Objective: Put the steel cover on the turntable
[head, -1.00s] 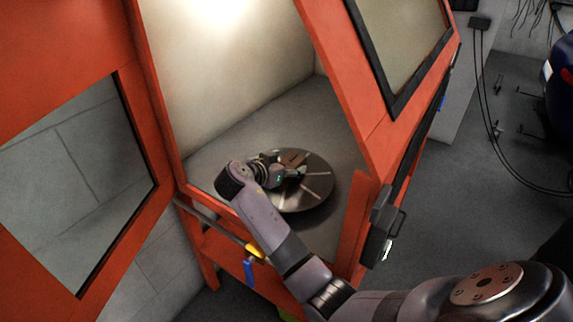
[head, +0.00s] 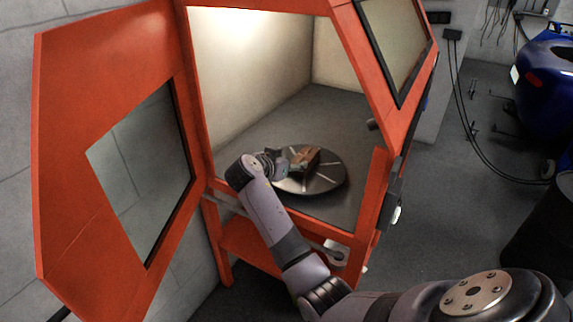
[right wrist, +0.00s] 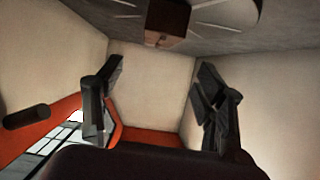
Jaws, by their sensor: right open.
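The round grey turntable (head: 322,183) with pale radial slots lies inside the orange cabinet; part of it shows at the top of the right wrist view (right wrist: 228,14). A small box-shaped piece with a brownish metallic sheen, which looks like the steel cover (head: 305,157), sits on the turntable. It also shows at the top of the right wrist view (right wrist: 167,20), beyond the fingers. My right gripper (head: 279,158) is just left of the cover, open, with nothing between its fingers (right wrist: 158,95). My left gripper is not in view.
The orange cabinet's door (head: 110,95) stands open at the left. The cabinet's front sill and right post (head: 372,205) border the opening around my right arm.

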